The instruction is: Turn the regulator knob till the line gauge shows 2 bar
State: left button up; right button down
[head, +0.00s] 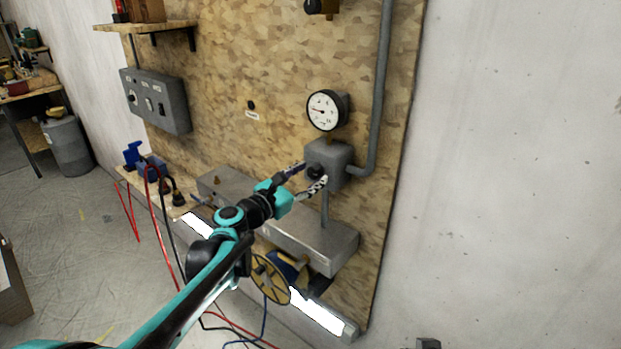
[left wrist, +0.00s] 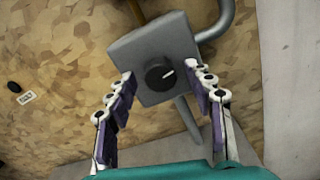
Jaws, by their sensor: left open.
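My left gripper (head: 312,174) is open in front of the box. In the left wrist view its fingers (left wrist: 167,78) stand on either side of the knob, with gaps on both sides. My right gripper is not in view.
A grey pipe (head: 381,90) rises to the right of the box. A long metal box (head: 330,242) sits below. A grey switch box (head: 157,100) hangs at left. A reel (head: 270,279) and loose cables lie lower down. The wall at right is bare.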

pick_arm(q)
jog(key=shift+w+d, duration=0.25)
jog(key=shift+w, duration=0.1)
jog(key=c, duration=1.2)
jog(key=shift+o, duration=0.2)
jog(key=shift+r+m+p, duration=0.2)
jog(key=shift+m+p, duration=0.3)
jog(key=shift+f+m, duration=0.1)
jog(key=shift+m, duration=0.3)
jog(key=o, duration=1.2)
jog(key=shift+c, duration=0.2)
